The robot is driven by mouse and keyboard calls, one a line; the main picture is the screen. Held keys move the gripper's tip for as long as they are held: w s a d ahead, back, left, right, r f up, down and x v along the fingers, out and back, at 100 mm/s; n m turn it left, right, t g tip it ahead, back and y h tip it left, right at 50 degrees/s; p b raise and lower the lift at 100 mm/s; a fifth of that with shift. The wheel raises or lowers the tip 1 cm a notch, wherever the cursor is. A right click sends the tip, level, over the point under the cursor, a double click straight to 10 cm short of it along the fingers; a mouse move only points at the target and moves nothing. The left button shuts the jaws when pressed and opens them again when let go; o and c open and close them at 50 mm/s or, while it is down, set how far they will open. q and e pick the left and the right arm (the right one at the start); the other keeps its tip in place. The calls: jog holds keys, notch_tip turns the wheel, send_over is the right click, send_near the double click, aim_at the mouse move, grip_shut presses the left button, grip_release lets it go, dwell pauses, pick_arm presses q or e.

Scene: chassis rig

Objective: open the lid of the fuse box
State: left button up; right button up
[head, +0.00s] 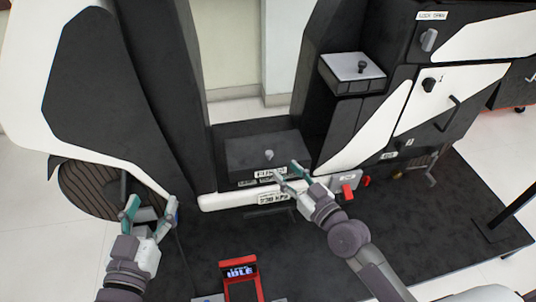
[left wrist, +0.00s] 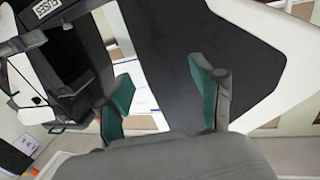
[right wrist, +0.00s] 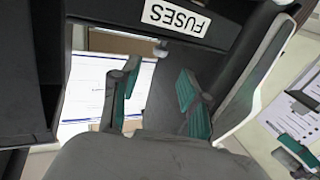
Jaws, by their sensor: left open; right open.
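The fuse box (head: 250,155) is a dark box low in the middle of the chassis, with a small grey knob (head: 269,155) on its lid. The lid looks shut. A FUSES label (head: 270,173) is on its front and also shows upside down in the right wrist view (right wrist: 176,17). My right gripper (head: 287,170) is open and empty, just in front of the label, below the knob. My left gripper (head: 150,208) is open and empty, away to the left near the wheel. It also shows open in the left wrist view (left wrist: 165,95).
A white bumper bar with a number plate (head: 274,199) runs below the fuse box. Red parts (head: 348,191) sit right of the plate. A red IDLE display stand (head: 240,272) is in front.

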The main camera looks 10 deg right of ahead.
aim_at(271, 156)
jog(key=b+x, duration=0.1)
jog(key=x, duration=0.6)
jog(key=shift+w+a, duration=0.1)
jog(key=shift+w, duration=0.25)
pick_arm(q)
jog(key=shift+s+d+r+t+h, duration=0.15)
jog(key=shift+r+t+h, duration=0.15)
jog(key=shift+r+t, duration=0.75)
jog(key=shift+s+d+r+t+h, duration=0.15)
jog(key=shift+r+t+h, duration=0.3)
jog(key=shift+r, duration=1)
pick_arm(e)
jog(key=shift+w+a, duration=0.2)
jog(key=shift+w, duration=0.25)
pick_arm(q)
jog(key=shift+w, duration=0.1)
pick_arm(e)
grip_shut()
